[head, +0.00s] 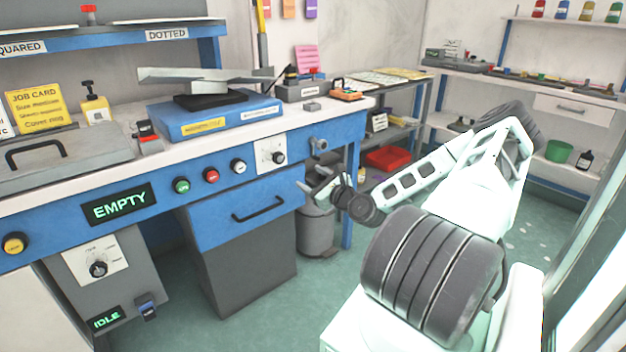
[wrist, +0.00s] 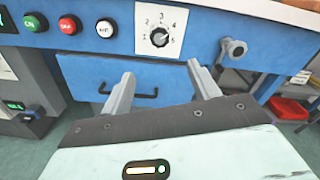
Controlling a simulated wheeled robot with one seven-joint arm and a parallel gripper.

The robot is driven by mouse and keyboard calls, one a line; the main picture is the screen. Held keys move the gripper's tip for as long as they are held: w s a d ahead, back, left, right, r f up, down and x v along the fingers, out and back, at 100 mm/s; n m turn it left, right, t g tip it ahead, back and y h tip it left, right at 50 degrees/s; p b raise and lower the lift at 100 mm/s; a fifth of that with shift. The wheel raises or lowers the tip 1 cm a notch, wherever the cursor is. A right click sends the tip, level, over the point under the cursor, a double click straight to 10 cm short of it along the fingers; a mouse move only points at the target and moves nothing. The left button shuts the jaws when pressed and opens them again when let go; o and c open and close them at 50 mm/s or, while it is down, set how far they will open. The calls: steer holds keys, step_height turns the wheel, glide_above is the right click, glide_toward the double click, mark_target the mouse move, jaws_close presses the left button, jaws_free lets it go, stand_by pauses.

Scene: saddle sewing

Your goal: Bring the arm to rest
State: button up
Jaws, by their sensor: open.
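My arm reaches from the lower right of the head view toward the workbench. My gripper (head: 318,183) is at its end, in front of the bench's blue front near the right corner. In the wrist view my gripper (wrist: 160,82) shows two grey fingers spread apart with nothing between them. Behind them is the blue drawer (wrist: 150,78) with its black handle. The drawer (head: 245,208) looks shut in the head view. I cannot tell how far the fingertips are from the bench front.
The bench front carries a dial (head: 270,155), several buttons and a knob (head: 319,144). A grey bin (head: 316,232) stands below the gripper. A red tray (head: 388,158) is on a lower shelf behind. The green floor (head: 225,325) in front of the bench is open.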

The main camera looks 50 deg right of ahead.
stand_by(0.5)
steer(key=w+a+f+n+g+y, duration=0.1)
steer(key=w+a+n+y, duration=0.2)
steer(key=a+n, duration=0.15)
steer(key=w+a+f+n+g+y, duration=0.1)
steer(key=w+a+n+g+y, duration=0.15)
steer(key=a, duration=0.35)
steer(key=s+a+r+n+g+y, duration=0.15)
steer(key=a+n+g, duration=0.35)
steer(key=a+n, duration=0.6)
steer(key=s+a+f+n+g+y, duration=0.1)
steer(key=s+a+n+g, duration=0.25)
steer(key=a+n, duration=0.75)
steer(key=s+a+r+n+g+h, duration=0.1)
steer(key=s+a+r+n+g, duration=0.1)
steer(key=s+a+r+n, duration=0.45)
steer(key=s+a+r+n+g+h, duration=0.1)
steer(key=s+a+r+n+g, duration=0.15)
steer(key=s+a, duration=0.55)
steer(key=s+a+r+n+g+h, duration=0.1)
steer(key=s+a+r+n, duration=0.35)
steer(key=s, duration=0.55)
step_height(320, 180, up, 15)
steer(key=p, duration=1.5)
steer(key=shift+w+d+p, duration=0.35)
steer(key=shift+w+d, duration=0.05)
steer(key=shift+w, duration=0.05)
